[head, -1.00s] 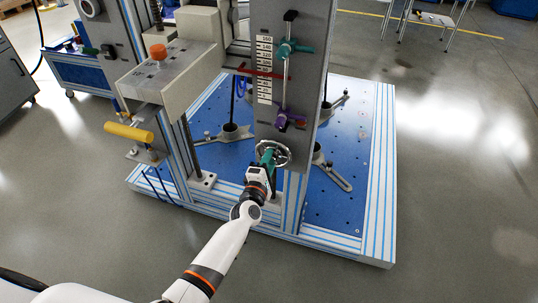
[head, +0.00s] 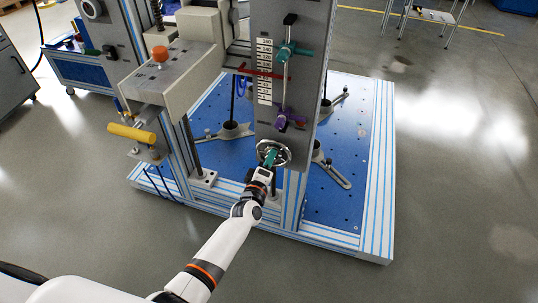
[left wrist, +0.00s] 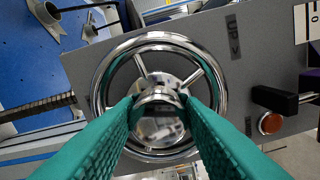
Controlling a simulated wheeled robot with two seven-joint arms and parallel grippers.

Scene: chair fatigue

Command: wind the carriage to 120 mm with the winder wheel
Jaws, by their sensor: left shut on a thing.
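The chrome winder wheel (head: 287,151) sits low on the grey upright panel (head: 300,85) in the head view. It fills the middle of the left wrist view (left wrist: 158,40), with spokes and a round hub. My left gripper (head: 270,157) is shut on the wheel's hub, one teal finger on each side. A white scale (head: 264,70) runs up the panel, its numbers too small to read surely. A red pointer bar (head: 252,72) crosses the scale around mid-height. I cannot make out the carriage itself with certainty. My right gripper is not in view.
A teal clamp (head: 286,51) and a purple clamp (head: 284,121) sit on a rod above the wheel. A yellow cylinder (head: 131,133) sticks out at left. A blue perforated base (head: 340,200) lies below. The floor at right is clear.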

